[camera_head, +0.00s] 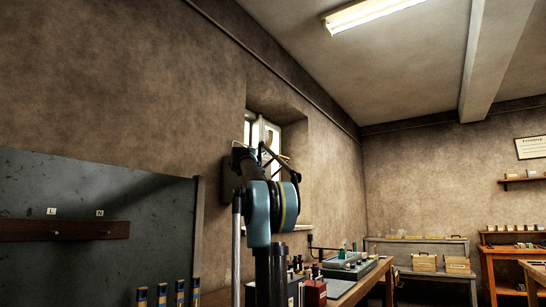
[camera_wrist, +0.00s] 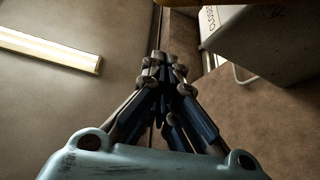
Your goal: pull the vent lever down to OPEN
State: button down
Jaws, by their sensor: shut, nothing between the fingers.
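In the wrist view my gripper (camera_wrist: 162,58) is shut and empty, its fingertips together and pointing up the picture. A pale grey box (camera_wrist: 260,45) with dark lettering on its edge is at the upper right, apart from the fingers. A dark yellowish edge (camera_wrist: 205,3) crosses the top of the picture. In the head view my arm covers part of the window, and I cannot make out the lever there.
The window (camera_head: 248,130) sits in a deep wall recess behind my arm. A workbench (camera_head: 345,287) with a red box (camera_head: 314,292) and other items runs below it. A grey board (camera_head: 95,260) with a wooden rail (camera_head: 75,230) stands at left. A ceiling lamp (camera_head: 372,12) hangs above.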

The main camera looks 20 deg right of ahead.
jog(key=shift+s+d+r+m+g+h, duration=0.1)
jog(key=shift+d+r+m+g+h, duration=0.3)
jog(key=shift+h, duration=0.3)
jog(key=shift+d, duration=0.1)
jog(key=w+d+r, duration=0.1)
jog(key=w+d, duration=0.5)
jog(key=d, duration=0.1)
dwell(1.0)
jog(key=shift+d, duration=0.15)
